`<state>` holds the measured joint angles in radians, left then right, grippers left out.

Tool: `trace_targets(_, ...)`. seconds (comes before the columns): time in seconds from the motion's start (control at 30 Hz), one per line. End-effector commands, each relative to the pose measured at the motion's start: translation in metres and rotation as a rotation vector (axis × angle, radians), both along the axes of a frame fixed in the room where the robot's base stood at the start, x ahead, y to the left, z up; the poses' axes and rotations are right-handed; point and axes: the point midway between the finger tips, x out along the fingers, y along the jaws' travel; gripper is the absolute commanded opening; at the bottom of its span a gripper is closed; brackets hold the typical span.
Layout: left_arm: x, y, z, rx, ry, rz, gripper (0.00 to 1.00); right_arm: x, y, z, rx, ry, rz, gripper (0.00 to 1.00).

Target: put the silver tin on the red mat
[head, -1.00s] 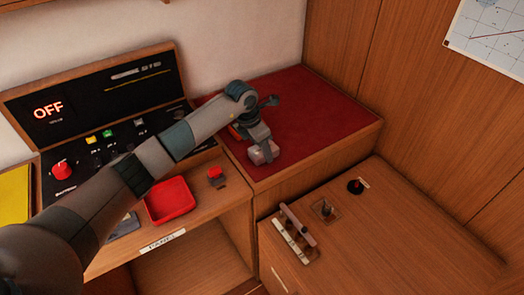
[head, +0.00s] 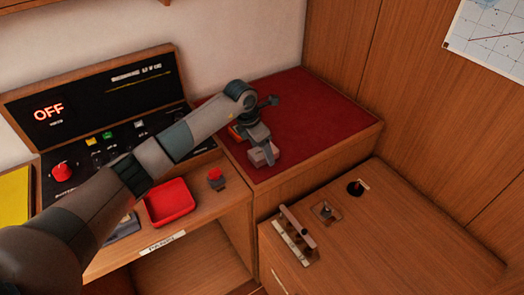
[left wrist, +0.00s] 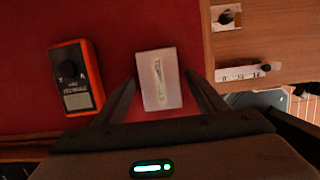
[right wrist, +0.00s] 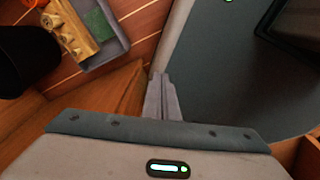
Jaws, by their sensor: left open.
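The silver tin (left wrist: 158,95) is a small pale box with a marked top. It appears to lie flat on the red mat (left wrist: 120,30), near the mat's front left edge in the head view. There the tin (head: 264,157) is partly hidden by my left gripper (head: 261,148). My left gripper is open, with one finger on each side of the tin; the left wrist view shows a gap at each side. The red mat (head: 316,115) covers the raised top at the back. My right gripper (right wrist: 162,78) is shut and empty, away from the mat, and outside the head view.
An orange and black meter (left wrist: 76,78) lies on the mat beside the tin. A control panel (head: 100,140) stands left, with a red tray (head: 169,202) and red button (head: 215,174) before it. A lower wooden top (head: 390,235) with switches stands front right.

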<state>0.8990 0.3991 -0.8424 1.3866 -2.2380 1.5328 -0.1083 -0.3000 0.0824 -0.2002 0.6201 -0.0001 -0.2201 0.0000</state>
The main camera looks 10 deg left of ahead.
Motion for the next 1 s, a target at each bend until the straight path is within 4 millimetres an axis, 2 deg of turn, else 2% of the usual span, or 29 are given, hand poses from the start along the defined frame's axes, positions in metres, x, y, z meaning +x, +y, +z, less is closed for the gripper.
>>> trace_targets(0.17,-0.004,0.005,0.021,0.001,-0.005,-0.001,0.65,0.0,0.0,-0.01,0.0,0.0,0.0,0.0)
trace_targets(0.6,-0.018,0.019,0.093,0.001,-0.002,0.0,0.65,0.0,0.004,-0.032,0.004,0.0,-0.002,0.0)
trace_targets(0.8,-0.021,0.022,0.107,0.001,-0.001,0.0,0.65,0.0,0.005,-0.035,0.005,0.0,-0.002,0.0)
trace_targets(1.0,-0.022,0.022,0.11,0.001,-0.001,0.0,0.65,0.0,0.005,-0.035,0.005,0.0,-0.002,0.0)
